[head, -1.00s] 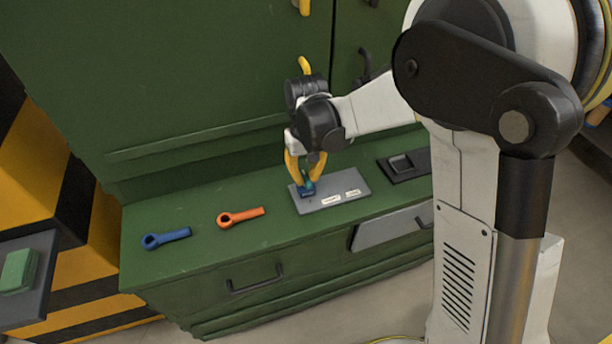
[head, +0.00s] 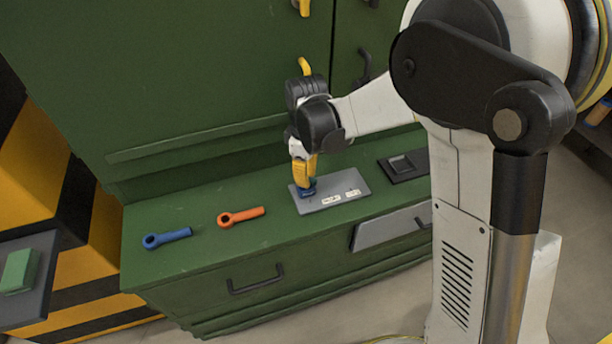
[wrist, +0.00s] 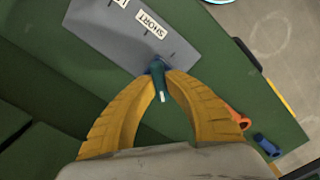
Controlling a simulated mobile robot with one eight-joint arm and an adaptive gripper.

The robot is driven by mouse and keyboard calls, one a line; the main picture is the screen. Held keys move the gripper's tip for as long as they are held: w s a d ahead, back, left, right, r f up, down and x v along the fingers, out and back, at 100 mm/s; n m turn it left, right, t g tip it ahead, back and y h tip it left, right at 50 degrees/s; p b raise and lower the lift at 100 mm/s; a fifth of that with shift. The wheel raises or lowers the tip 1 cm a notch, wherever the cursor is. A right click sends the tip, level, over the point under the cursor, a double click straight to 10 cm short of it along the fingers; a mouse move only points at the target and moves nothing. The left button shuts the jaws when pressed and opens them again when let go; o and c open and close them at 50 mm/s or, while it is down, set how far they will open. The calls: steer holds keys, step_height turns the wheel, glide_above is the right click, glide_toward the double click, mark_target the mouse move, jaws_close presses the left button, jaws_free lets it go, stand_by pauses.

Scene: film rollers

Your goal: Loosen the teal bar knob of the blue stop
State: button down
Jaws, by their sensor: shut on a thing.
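My gripper (head: 305,182) points down at the grey plate, its yellow fingers shut on the teal bar knob. In the wrist view my gripper (wrist: 162,84) has the teal bar knob (wrist: 160,84) between its fingertips, with a light mark on the bar's near end. The blue stop (head: 303,193) shows at the fingertips, low on the plate's left part; the fingers partly hide it. The grey plate (head: 325,202) lies on the green bench and has two white labels; one reads SHORT in the wrist view.
A blue ring-ended lever (head: 168,237) and an orange one (head: 241,216) lie on the green bench top (head: 210,255), left of the plate. A black tray (head: 420,166) sits to the right. A green cabinet wall rises behind.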

steer(key=n, duration=0.4)
steer(key=shift+n, duration=2.2)
steer(key=c, duration=1.4)
jaws_free()
step_height(320, 180, up, 12)
